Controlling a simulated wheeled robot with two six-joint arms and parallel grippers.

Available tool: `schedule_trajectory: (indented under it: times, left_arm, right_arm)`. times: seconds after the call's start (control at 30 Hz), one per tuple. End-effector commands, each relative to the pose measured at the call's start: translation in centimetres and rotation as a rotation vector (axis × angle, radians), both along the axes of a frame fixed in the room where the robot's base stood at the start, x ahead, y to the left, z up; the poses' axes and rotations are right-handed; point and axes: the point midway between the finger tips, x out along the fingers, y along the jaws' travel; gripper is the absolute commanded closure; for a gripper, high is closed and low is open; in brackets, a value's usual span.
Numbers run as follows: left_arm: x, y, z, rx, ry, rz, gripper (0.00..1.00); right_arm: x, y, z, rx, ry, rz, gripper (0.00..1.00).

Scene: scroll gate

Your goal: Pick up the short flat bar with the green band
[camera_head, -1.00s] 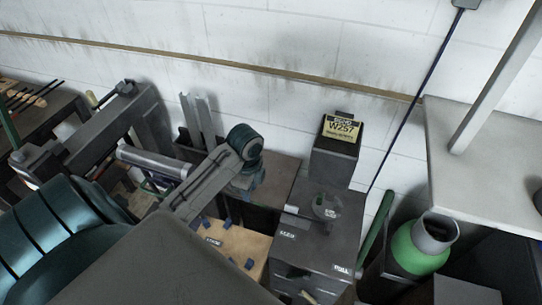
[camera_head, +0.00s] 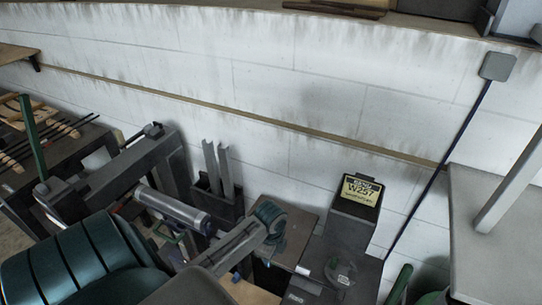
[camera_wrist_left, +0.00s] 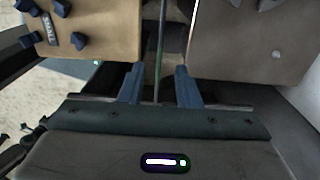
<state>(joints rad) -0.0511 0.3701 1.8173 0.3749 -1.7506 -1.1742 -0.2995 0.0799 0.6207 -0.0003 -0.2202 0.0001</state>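I cannot make out a short flat bar with a green band for certain. Two pale upright flat bars (camera_head: 217,170) stand in a dark holder near the wall in the head view; no green band shows on them. In the left wrist view my left gripper (camera_wrist_left: 158,84) has its two blue fingers apart. A thin rod with a greenish tint (camera_wrist_left: 161,45) shows upright beyond and between the fingertips; I cannot tell whether it is between them or farther off. The head view shows no left fingertips. My right gripper is not in view.
A tan block with blue knobs (camera_wrist_left: 95,28) and another tan block (camera_wrist_left: 245,40) flank the gap ahead of the left fingers. A dark box labelled W257 (camera_head: 348,222) stands at the wall. A grey table (camera_head: 500,255) is at right, a rack with rods (camera_head: 50,145) at left.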

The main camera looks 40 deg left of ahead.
Motion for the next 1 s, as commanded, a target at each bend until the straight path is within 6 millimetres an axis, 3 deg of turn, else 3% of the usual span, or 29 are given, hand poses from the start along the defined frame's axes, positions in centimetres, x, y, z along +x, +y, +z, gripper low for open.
schedule_trajectory:
  times: [0.17,0.4,0.57,1.0]
  left_arm:
    - [0.0,-0.1,-1.7,-0.001,0.001,0.000,0.70]
    - [0.0,-0.1,-1.9,-0.001,-0.001,0.000,0.70]
    - [0.0,0.0,-1.9,-0.001,-0.001,0.000,1.00]
    - [0.1,0.0,-1.6,0.000,-0.002,0.000,1.00]
  right_arm:
    - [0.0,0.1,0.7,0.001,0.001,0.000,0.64]
    - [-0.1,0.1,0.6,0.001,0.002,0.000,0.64]
    - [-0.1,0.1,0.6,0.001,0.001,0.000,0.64]
    - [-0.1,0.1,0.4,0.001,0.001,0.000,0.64]
